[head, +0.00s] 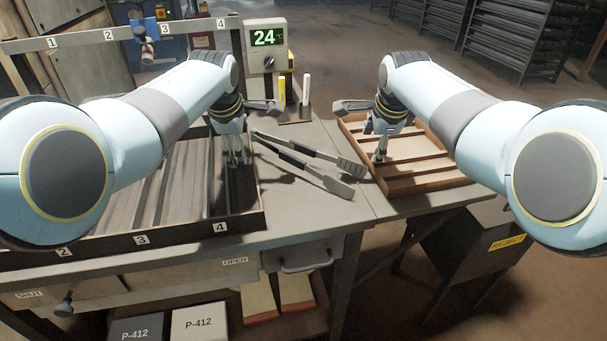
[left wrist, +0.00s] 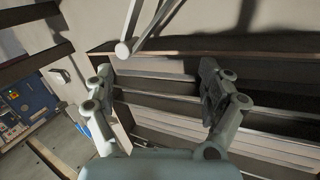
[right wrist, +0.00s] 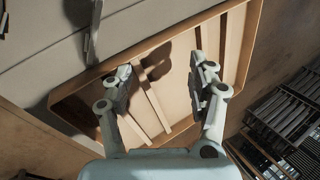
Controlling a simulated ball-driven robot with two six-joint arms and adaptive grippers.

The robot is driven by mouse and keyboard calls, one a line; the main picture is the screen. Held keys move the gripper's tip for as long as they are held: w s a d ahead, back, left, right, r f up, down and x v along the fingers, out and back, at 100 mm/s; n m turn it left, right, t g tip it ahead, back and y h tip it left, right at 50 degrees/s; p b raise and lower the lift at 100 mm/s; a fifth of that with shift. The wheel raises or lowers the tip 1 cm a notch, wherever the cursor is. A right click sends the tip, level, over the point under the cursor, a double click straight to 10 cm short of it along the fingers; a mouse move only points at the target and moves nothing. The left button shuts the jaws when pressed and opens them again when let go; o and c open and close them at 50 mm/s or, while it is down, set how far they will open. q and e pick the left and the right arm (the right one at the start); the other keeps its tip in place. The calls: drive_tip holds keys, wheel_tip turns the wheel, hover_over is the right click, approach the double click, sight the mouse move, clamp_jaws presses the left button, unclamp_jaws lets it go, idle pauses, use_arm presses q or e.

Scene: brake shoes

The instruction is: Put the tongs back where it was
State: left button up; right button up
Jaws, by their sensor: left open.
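The metal tongs (head: 310,163) with dark grips lie on the grey table between my two grippers, arms slightly spread, tips toward the right. Part of them also shows at the top of the left wrist view (left wrist: 140,28). My left gripper (head: 237,158) is open and empty over the right end of the slotted dark tray (head: 258,215), left of the tongs. Its spread fingers show in the left wrist view (left wrist: 158,92). My right gripper (head: 380,155) is open and empty over the left part of the wooden tray (head: 425,187). Its fingers are apart in the right wrist view (right wrist: 160,85).
A display reading 24 (head: 267,40) stands behind the tongs, beside a holder (head: 293,108) with yellow and white markers. A numbered rail (head: 110,36) runs along the back left. A bin marked REJECT (head: 485,245) stands below right. Bare table lies in front of the tongs.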

use_arm(q)
drive_tip(key=shift+a+f, duration=0.1)
drive_tip(key=shift+a, duration=0.1)
use_arm(e)
drive_tip(key=o, duration=0.4)
drive_tip(key=shift+d, duration=0.1)
use_arm(q)
drive_tip(key=shift+a, duration=0.1)
use_arm(e)
drive_tip(key=shift+o, duration=0.4)
use_arm(q)
drive_tip(key=shift+r, duration=0.2)
use_arm(e)
drive_tip(key=shift+d+f, duration=0.1)
drive_tip(key=shift+s+a, duration=0.1)
drive_tip(key=shift+a, duration=0.1)
use_arm(q)
drive_tip(key=v, duration=0.7)
drive_tip(key=shift+s+d+r, duration=0.2)
drive_tip(key=shift+d+r, duration=0.05)
drive_tip(key=shift+r, duration=0.05)
use_arm(e)
drive_tip(key=v, duration=0.8)
